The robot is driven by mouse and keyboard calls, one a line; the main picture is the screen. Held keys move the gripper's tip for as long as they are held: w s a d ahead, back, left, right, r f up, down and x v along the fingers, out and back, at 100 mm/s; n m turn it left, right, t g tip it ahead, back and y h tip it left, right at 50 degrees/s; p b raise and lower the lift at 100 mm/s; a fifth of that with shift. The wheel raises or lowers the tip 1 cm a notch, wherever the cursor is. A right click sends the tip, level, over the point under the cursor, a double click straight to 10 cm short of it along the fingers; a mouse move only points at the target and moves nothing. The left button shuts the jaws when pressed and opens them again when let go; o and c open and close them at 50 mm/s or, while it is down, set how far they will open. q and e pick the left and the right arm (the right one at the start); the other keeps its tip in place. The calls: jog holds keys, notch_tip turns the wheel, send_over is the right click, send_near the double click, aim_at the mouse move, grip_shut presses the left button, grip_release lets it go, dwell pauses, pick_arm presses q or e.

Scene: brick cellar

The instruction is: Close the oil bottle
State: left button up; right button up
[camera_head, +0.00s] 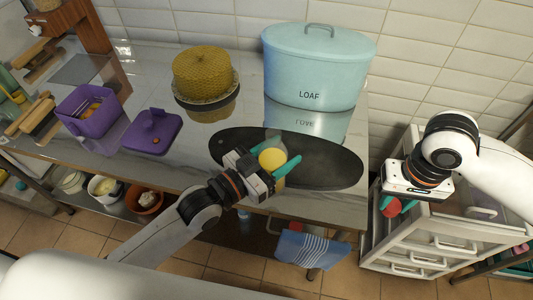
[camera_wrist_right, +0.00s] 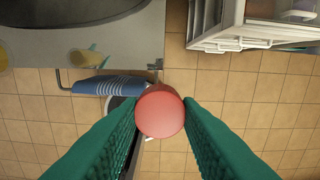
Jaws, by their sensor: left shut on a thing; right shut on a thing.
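The oil bottle (camera_head: 271,159) shows yellow oil and stands over the dark oval board on the counter. My left gripper (camera_head: 280,157) is shut on the bottle, with its green fingers on either side. I cannot tell whether the bottle touches the board. The round red cap (camera_wrist_right: 160,111) is in my right gripper (camera_wrist_right: 160,104), shut between its green fingertips. In the head view, the cap (camera_head: 390,206) is beyond the counter's right end, apart from the bottle. The bottle's mouth is too small to make out.
The dark oval board (camera_head: 335,162) lies near the counter's front edge. A blue LOAF tin (camera_head: 317,70) stands behind it. A purple box (camera_head: 90,113), its lid (camera_head: 152,133) and a yellow cake (camera_head: 202,73) are to the left. White drawers (camera_head: 425,245) stand below my right arm.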

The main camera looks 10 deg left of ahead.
dwell(0.3)
jog(key=w+a+r+n, duration=0.1)
jog(key=w+a+r, duration=0.2)
jog(key=a+r, duration=0.3)
jog(key=w+a+r+n, duration=0.1)
jog(key=w+a+r, duration=0.2)
jog(key=a, duration=0.4)
notch_tip(320, 180, up, 10)
jog(key=n, duration=0.2)
send_over(274, 137)
jog(key=shift+a, duration=0.1)
jog(key=shift+w, duration=0.1)
jog(key=shift+f, duration=2)
jog(key=shift+f, duration=0.85)
jog(key=shift+f, duration=0.6)
